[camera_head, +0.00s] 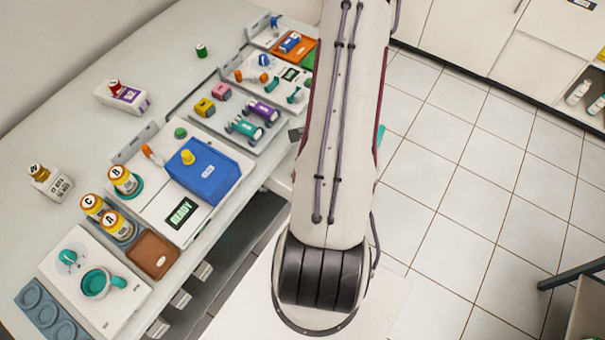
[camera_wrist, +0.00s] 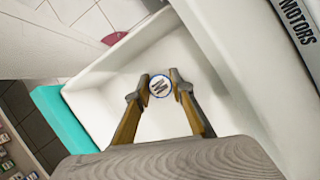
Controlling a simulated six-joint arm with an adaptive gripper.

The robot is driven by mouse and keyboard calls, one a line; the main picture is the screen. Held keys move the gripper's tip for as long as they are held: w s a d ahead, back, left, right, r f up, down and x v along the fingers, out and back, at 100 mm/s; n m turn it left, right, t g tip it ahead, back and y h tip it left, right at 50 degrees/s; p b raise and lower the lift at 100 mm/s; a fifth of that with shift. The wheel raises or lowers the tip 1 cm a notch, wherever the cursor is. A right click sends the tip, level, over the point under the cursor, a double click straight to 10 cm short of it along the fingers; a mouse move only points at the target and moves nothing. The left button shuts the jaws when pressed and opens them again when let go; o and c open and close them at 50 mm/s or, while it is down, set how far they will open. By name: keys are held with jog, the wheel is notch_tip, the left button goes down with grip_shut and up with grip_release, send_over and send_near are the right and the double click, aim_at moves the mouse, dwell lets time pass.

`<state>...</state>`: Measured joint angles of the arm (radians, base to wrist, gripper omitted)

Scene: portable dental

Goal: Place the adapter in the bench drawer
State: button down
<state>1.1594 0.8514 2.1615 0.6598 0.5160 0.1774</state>
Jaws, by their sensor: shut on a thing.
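My gripper (camera_wrist: 160,82) is shut on a small round piece with a white top marked "M" and a dark ring, which I take to be the adapter (camera_wrist: 159,88). In the wrist view its fingertips grip the piece from both sides. Beneath is an open white drawer (camera_wrist: 105,98) with a teal front (camera_wrist: 65,118). The piece is in line with the drawer's inside; its height above the floor is hard to tell. In the head view my arm hides the gripper, the adapter and most of the drawer; a teal sliver (camera_head: 381,134) shows beside the arm.
A grey panel labelled "MOTORS" (camera_wrist: 298,25) borders the drawer at upper right in the wrist view. The bench (camera_head: 75,115) is crowded with a blue box (camera_head: 208,172), bottles and trays.

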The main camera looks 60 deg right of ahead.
jog(key=shift+f, duration=0.15)
jog(key=c, duration=1.8)
grip_release()
jog(key=shift+o, duration=0.2)
jog(key=v, duration=1.2)
